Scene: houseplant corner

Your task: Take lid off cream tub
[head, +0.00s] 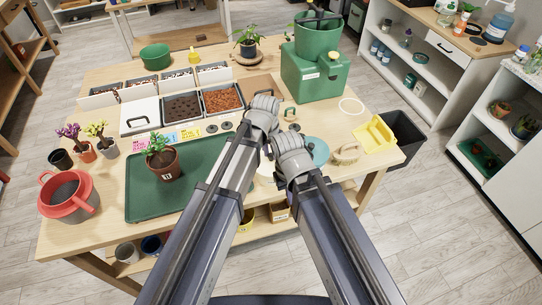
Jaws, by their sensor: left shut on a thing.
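A small pale, cream-coloured patch (266,168) shows between my two arms; it may be part of the cream tub, most of which is hidden. No lid can be made out clearly. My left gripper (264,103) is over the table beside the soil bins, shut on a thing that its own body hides. My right gripper (290,140) is lower and to the right, next to a teal round thing (319,150) that it partly covers. Its fingers are hidden, so its opening does not show.
A green tray (205,190) with a potted plant (163,160) lies left of my arms. A big green box (313,72) stands at the back right. A yellow dustpan (374,136) and a coil of twine (346,153) lie near the right edge.

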